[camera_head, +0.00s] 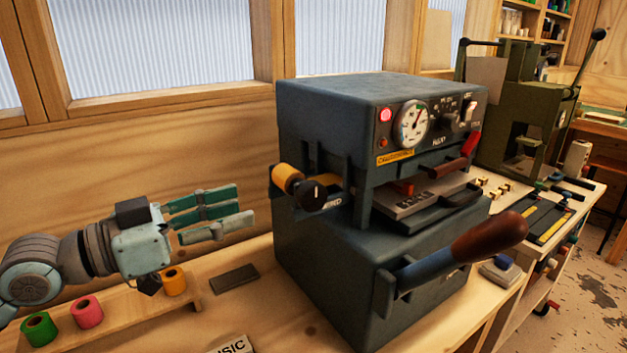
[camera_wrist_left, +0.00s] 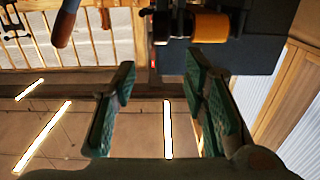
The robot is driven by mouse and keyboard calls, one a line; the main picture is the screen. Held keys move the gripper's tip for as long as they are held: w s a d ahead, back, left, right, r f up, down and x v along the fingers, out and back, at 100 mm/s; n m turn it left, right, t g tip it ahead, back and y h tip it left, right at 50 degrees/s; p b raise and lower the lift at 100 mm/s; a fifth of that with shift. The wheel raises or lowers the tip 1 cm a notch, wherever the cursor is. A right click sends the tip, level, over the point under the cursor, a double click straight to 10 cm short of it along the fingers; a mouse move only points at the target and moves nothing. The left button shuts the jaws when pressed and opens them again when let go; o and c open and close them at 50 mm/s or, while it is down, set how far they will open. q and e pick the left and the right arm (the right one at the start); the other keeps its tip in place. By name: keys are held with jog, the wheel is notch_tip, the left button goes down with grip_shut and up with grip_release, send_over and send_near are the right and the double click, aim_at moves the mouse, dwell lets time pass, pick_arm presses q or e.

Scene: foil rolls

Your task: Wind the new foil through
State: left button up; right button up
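The dark blue-grey foil press (camera_head: 375,125) stands on the bench. A gold foil roll (camera_head: 287,178) sits on its left side, beside a black knob (camera_head: 315,194); the roll also shows at the top of the left wrist view (camera_wrist_left: 211,25). My left gripper (camera_head: 238,212) is a short way left of the roll, not touching it. Its green-padded fingers are open, with nothing between them in the left wrist view (camera_wrist_left: 165,105). Green (camera_head: 39,329), pink (camera_head: 88,312) and orange-yellow (camera_head: 174,281) foil rolls stand on a wooden rack. My right gripper is not seen.
The press's long lever with a brown handle (camera_head: 489,236) juts toward the front right. A dark flat block (camera_head: 233,278) lies between rack and press. A green machine (camera_head: 520,110) stands behind, right. Small brass type (camera_head: 495,189) lies near the press.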

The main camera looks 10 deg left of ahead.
aim_at(303, 188)
pick_arm(q)
jog(key=p+x, duration=0.3)
jog(key=x, duration=1.1)
jog(key=shift+p, duration=0.4)
jog(key=shift+c, duration=0.6)
grip_shut()
